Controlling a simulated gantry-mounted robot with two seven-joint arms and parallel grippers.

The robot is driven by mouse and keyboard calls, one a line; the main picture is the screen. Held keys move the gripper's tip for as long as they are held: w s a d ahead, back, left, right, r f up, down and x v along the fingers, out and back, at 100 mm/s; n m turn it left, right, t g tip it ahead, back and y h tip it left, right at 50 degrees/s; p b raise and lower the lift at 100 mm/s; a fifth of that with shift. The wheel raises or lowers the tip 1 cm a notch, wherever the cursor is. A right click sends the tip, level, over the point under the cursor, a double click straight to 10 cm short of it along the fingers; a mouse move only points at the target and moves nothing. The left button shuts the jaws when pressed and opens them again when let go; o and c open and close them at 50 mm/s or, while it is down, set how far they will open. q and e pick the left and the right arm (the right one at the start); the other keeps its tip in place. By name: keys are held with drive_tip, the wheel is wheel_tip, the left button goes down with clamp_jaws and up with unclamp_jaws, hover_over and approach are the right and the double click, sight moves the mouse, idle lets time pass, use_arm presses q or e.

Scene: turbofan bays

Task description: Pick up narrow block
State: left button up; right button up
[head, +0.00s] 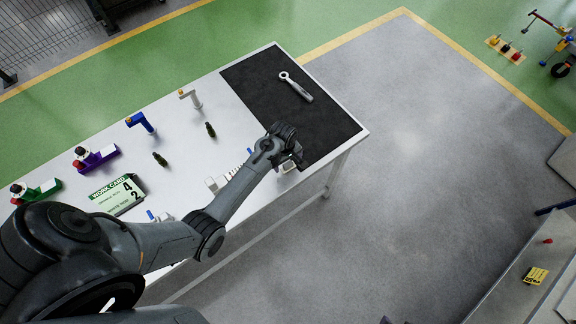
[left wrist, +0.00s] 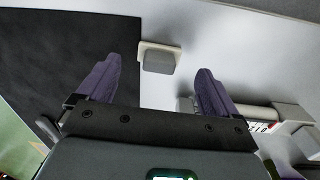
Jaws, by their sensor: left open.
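My left gripper (head: 297,157) is above the near edge of the white table, by the black mat. In the left wrist view its two purple fingers (left wrist: 158,66) are spread wide and hold nothing. A small grey block with a pale beige plate at its back (left wrist: 160,60) lies on the white surface, in the gap between the fingertips in that view. I see no finger touching it. In the head view a small pale piece (head: 287,167) shows just under the gripper, partly hidden. I cannot tell for sure that it is the narrow block. My right gripper is not in view.
A grey wrench-like tool (head: 296,86) lies on the black mat (head: 325,125). A grey cylindrical part (left wrist: 250,112) lies beside the right finger. A work card (head: 117,194), a blue part (head: 141,123) and a purple part (head: 97,158) are further left on the table.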

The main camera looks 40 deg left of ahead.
sight(288, 164)
use_arm(q)
drive_tip(key=shift+w+f, duration=0.2)
drive_tip(key=shift+f, duration=1.9)
drive_tip(key=shift+c, duration=0.2)
drive_tip(key=c, duration=1.1)
drive_tip(key=shift+r, duration=0.1)
wheel_tip(288, 164, up, 18)
drive_tip(key=o, duration=0.4)
drive_tip(key=c, duration=0.3)
